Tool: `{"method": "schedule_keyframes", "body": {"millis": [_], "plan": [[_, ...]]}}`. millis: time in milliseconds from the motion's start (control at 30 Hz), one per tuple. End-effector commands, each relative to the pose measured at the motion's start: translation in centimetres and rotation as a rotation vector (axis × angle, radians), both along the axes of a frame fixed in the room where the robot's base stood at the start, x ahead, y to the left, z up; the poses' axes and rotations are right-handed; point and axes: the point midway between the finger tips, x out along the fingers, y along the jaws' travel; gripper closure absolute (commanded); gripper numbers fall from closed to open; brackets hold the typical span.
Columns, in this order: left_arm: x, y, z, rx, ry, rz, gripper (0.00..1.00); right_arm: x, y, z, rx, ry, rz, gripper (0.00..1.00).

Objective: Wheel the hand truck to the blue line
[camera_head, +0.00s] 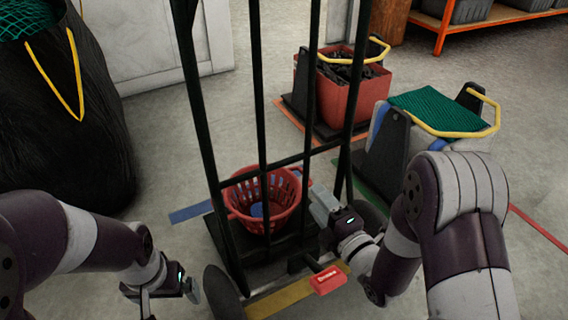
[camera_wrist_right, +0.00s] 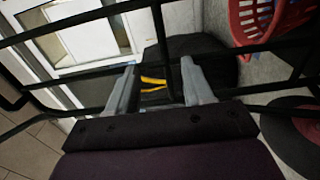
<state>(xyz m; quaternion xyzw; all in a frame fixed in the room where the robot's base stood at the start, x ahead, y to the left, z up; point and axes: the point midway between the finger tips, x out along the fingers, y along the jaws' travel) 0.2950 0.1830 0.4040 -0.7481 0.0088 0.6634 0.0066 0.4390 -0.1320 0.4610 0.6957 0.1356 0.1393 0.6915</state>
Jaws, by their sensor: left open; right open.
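The hand truck (camera_head: 263,120) stands upright in front of me as a tall dark bar frame with black wheels. A red basket (camera_head: 262,200) with something blue inside sits low at its frame. A blue strip (camera_head: 192,212) lies on the floor to the left; part may be hidden behind the truck. My right gripper (camera_head: 322,205) is open at the frame's right side. In the right wrist view, its open fingers (camera_wrist_right: 160,90) point towards the bars, and one dark bar (camera_wrist_right: 160,30) shows between them. My left gripper (camera_head: 168,296) is open and empty, left of the truck and apart from it.
A yellow floor strip (camera_head: 292,294) lies under the truck's near side, by a red tag (camera_head: 328,280). A black bag (camera_head: 60,130) stands left. A red bin (camera_head: 340,95) and a bin with green net (camera_head: 430,108) stand right. Floor between bag and truck is clear.

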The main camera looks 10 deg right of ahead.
Motion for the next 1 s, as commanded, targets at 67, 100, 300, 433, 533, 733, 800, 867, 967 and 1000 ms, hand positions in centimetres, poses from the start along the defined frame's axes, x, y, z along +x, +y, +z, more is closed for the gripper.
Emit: {"method": "schedule_keyframes", "body": {"millis": [67,100,300,433,533,733,800,867,967,1000], "plan": [[0.0,0.0,0.0,0.000,0.000,0.000,0.00,1.1,0.5,0.0,-0.011,-0.003,0.002,0.49],[0.0,0.0,0.0,0.000,0.001,0.000,0.00,1.9,0.9,0.0,-0.010,-0.003,0.004,0.49],[0.0,0.0,-0.5,0.000,0.000,0.000,0.00,7.7,3.3,-0.2,-0.007,-0.003,0.002,0.49],[0.0,0.0,-1.4,0.000,0.001,0.000,0.00,11.1,4.6,-0.4,-0.008,-0.001,0.001,0.49],[0.0,0.0,-1.7,0.000,0.001,0.000,0.00,13.0,5.4,-0.3,-0.007,0.000,-0.001,0.49],[0.0,0.0,-1.9,0.000,0.001,0.000,0.00,14.6,6.0,-0.1,-0.006,0.002,-0.002,0.49],[0.0,0.0,-1.9,0.000,0.001,0.000,0.00,14.7,6.0,-0.1,-0.007,0.003,-0.002,0.49],[0.0,0.0,-1.9,0.000,0.001,0.000,0.00,14.7,6.0,-0.1,-0.007,0.003,-0.002,0.49],[0.0,0.0,-1.8,0.000,0.001,0.000,0.00,14.7,6.0,-0.1,-0.007,0.003,-0.002,0.52],[0.0,0.0,-1.8,0.000,0.001,0.000,0.00,14.7,6.0,-0.1,-0.007,0.003,-0.002,0.65]]}}
